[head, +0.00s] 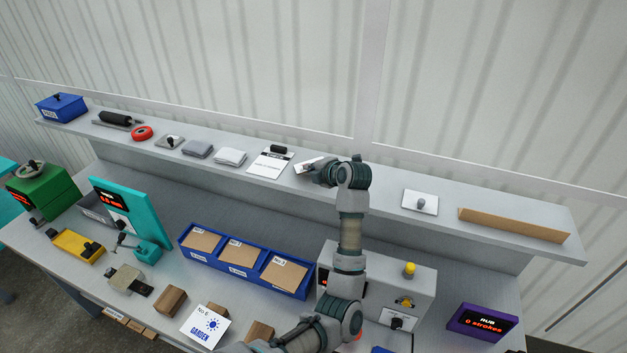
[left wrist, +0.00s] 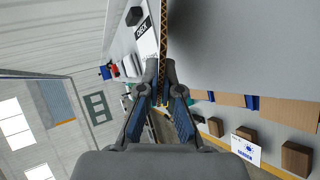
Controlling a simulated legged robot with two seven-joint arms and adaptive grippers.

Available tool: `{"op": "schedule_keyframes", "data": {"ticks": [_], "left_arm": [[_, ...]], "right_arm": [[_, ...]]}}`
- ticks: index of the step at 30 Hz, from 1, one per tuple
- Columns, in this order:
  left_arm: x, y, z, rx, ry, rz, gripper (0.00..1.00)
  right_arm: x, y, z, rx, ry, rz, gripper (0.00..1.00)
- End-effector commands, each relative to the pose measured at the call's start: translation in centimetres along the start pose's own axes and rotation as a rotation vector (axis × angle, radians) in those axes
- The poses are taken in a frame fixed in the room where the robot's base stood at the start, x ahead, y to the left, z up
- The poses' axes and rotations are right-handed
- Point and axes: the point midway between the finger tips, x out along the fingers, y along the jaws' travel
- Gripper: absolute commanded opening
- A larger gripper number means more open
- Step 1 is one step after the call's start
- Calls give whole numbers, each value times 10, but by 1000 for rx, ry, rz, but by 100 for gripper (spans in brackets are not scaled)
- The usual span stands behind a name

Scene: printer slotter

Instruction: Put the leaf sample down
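My left gripper (head: 322,172) is at the grey shelf, at the end of the arm that rises from the bottom middle. In the left wrist view its two fingers (left wrist: 161,66) have tips close together, with only a narrow gap. A small, tilted white card-like piece (head: 306,163) shows right at the fingers in the head view. It may be the leaf sample, but no leaf can be made out. A thin brown patterned strip (left wrist: 164,30) runs up from the fingertips. My right gripper is not in view.
A knobbed white plate (head: 420,202) and a brown strip (head: 513,225) lie right, with bare shelf between. Below stand a blue tray (head: 235,268) of cards and a grey box (head: 395,277) with a yellow knob.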

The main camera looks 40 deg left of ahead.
Motion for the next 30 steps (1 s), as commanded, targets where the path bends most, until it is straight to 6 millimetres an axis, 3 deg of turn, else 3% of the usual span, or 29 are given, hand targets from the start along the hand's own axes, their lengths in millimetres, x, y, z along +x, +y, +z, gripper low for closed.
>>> {"op": "schedule_keyframes", "data": {"ticks": [6, 9, 19, 30], "left_arm": [[0, 0, 1, 1, 0, -1, 0], [0, 0, 1, 1, 0, -1, 23], [-3, 0, 1, 1, -1, -1, 23], [-51, 2, 1, 1, -2, -1, 23]], "right_arm": [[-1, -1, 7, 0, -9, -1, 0], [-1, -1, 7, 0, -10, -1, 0], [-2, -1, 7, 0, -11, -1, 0], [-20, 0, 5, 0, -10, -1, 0]]}}
